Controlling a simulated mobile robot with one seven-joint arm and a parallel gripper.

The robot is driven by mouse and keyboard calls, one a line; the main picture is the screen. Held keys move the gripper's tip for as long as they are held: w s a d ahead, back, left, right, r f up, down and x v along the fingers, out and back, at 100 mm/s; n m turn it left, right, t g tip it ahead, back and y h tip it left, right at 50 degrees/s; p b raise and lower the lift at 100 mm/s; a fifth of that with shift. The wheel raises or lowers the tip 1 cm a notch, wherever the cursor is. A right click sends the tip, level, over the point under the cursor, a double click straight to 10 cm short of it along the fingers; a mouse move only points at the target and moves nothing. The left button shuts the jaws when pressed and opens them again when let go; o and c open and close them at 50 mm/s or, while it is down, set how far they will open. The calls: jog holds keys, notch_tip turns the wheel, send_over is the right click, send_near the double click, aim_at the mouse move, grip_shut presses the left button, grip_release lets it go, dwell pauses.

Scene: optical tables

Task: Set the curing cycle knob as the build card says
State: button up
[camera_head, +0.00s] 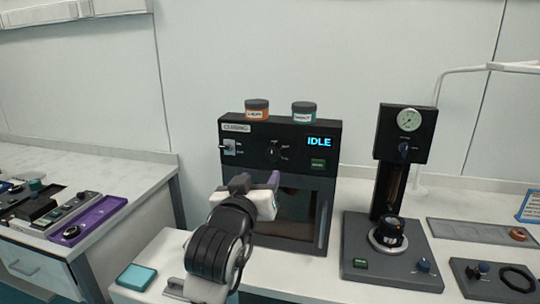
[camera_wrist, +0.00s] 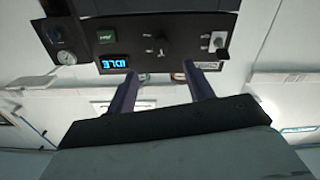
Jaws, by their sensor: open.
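The curing unit (camera_head: 331,195) is a black box with a window door, a lit blue IDLE display (camera_head: 319,142) and a CURING label (camera_head: 236,127). Its black round knob (camera_head: 272,153) sits mid-panel among small white marks; its setting is too small to read. The knob also shows in the upside-down wrist view (camera_wrist: 161,46). My gripper (camera_head: 272,181) is in front of the unit, below the knob in the head view and apart from it. In the wrist view the purple fingers (camera_wrist: 159,70) are open and empty. A blue-edged card (camera_head: 528,208) at the right edge is unreadable.
An orange jar (camera_head: 256,109) and a teal jar (camera_head: 303,112) stand on the unit. A gauge press (camera_head: 390,265) stands to the right. A teal pad (camera_head: 137,277) lies front left.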

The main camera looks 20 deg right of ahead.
aim_at(271, 156)
jog(key=p+x, duration=0.2)
jog(key=x, duration=0.8)
jog(key=shift+w+d+p, duration=0.2)
jog(key=shift+w+p, duration=0.1)
jog(key=shift+p, duration=0.05)
jog(key=c, duration=1)
jog(key=shift+o, duration=0.2)
jog(key=shift+m, duration=0.4)
jog(key=m+b, duration=0.3)
jog(key=m, duration=0.1)
jog(key=shift+f+m, duration=0.1)
jog(key=shift+m, duration=0.2)
jog(key=m+b, duration=0.2)
jog(key=m, duration=0.4)
jog(key=shift+b, duration=0.3)
jog(key=shift+m, duration=0.3)
